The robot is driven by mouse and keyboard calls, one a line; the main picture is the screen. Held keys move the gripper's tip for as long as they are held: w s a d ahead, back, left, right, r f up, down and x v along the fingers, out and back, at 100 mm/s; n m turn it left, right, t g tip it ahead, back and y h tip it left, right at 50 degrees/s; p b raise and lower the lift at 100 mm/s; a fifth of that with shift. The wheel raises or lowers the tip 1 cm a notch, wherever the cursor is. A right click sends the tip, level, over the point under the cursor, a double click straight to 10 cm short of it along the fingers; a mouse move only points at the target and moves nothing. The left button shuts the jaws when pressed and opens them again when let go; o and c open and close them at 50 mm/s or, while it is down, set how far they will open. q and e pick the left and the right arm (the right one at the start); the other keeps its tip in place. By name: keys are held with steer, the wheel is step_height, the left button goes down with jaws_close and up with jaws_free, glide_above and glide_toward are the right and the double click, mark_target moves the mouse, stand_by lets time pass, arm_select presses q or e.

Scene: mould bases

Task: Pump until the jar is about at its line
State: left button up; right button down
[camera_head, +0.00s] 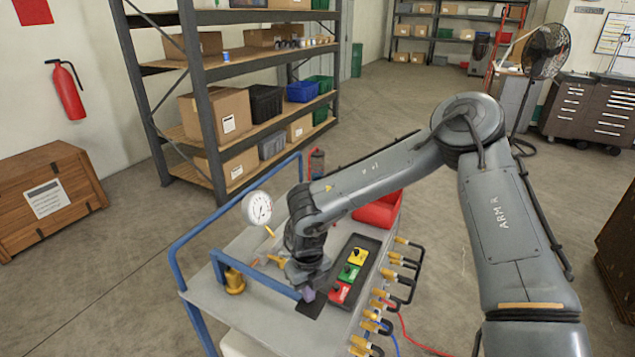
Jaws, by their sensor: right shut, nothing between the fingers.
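My right gripper (308,294) is shut and empty, pointing down at the dark pad (310,308) on the cart top, left of the button panel. I cannot tell whether it touches the pad. A small upright cylinder (317,164) with a dark top stands at the cart's far end, partly behind my arm. It may be the jar; no line or level on it is readable. A blue bar (262,280) runs from the cart's left side to beside my gripper. I cannot tell whether it is a pump handle. My left gripper is not in view.
The grey cart (232,302) carries a round white gauge (257,208), a panel (338,305) with yellow, green and red blocks, a red tank (378,211) and brass fittings with hoses at its right edge. A blue rail (230,212) borders its left side. Shelving stands behind.

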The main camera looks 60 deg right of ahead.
step_height(320, 180, down, 5)
steer(key=b, duration=0.4)
steer(key=shift+f, duration=0.15)
step_height(320, 180, up, 17)
steer(key=p, duration=1.2)
steer(key=shift+f, duration=0.2)
